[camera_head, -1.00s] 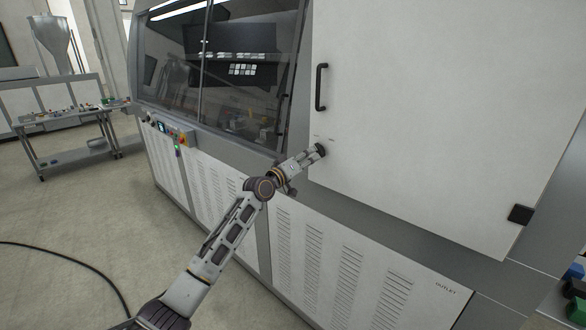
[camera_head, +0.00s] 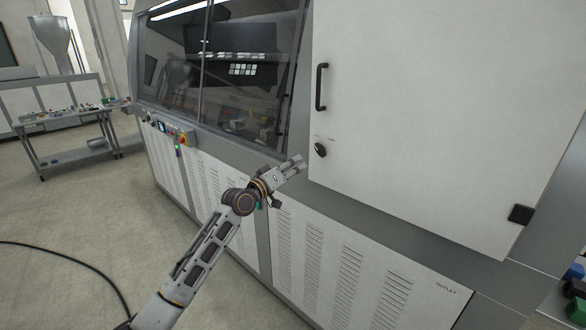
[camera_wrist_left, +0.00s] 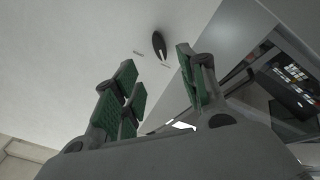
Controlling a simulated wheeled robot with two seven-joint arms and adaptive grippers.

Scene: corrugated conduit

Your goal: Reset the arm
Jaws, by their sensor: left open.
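My left gripper (camera_head: 298,163) is in front of the machine, a little left of and below the black knob (camera_head: 320,150) on the white door (camera_head: 430,110). The gripper is open and empty, and apart from the knob. In the left wrist view my gripper's green-padded fingers (camera_wrist_left: 160,88) are spread. The black knob (camera_wrist_left: 159,44) shows beyond them, with small labels beside it. My right gripper is not in view.
A black door handle (camera_head: 321,87) stands out above the knob. The machine's glass window (camera_head: 225,75) is to the left, with a small control panel (camera_head: 170,130) below it. A grey workbench (camera_head: 75,130) stands at far left. A black cable (camera_head: 75,262) lies on the open floor.

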